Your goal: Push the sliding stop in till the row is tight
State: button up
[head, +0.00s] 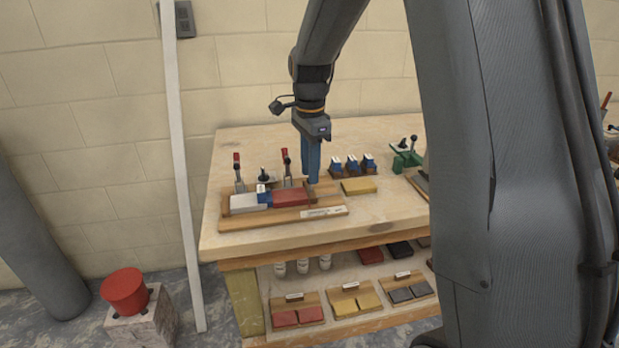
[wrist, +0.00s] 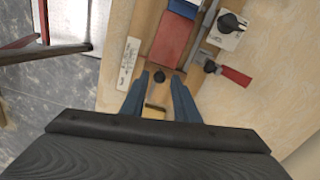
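A row of blocks lies in a wooden tray (head: 290,221) on the bench: a grey-white block (head: 243,203), a blue block (head: 265,197) and a red block (head: 291,197). The red block also shows in the wrist view (wrist: 171,40). The brown wooden sliding stop (wrist: 163,65), with a dark knob, sits at the right end of the row, by the red block. My gripper (head: 313,181) points down at that end. In the wrist view its blue fingers (wrist: 161,80) are apart, tips either side of the knob. Whether they touch it I cannot tell.
Red-handled clamps (head: 287,165) stand behind the tray. A yellow block (head: 359,186) lies to the right, with a rack of small blue blocks (head: 353,166) behind it. A green tool (head: 406,157) stands farther right. The bench front (head: 380,225) is clear.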

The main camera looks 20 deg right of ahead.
notch_tip(320, 180, up, 5)
jog(key=shift+f, duration=0.1)
jog(key=shift+s, duration=0.15)
jog(key=s+f+n, duration=0.5)
jog(key=s+n, duration=0.3)
jog(key=s, duration=0.4)
jog(key=s+a+f+n, duration=0.1)
jog(key=s+f+n, duration=0.4)
jog(key=s+n, duration=0.3)
jog(key=s, duration=0.4)
jog(key=shift+s+a+f+n, duration=0.15)
jog(key=shift+s+a+n, duration=0.05)
jog(key=shift+s+n, duration=0.1)
jog(key=shift+o, duration=0.4)
jog(key=shift+w, duration=0.1)
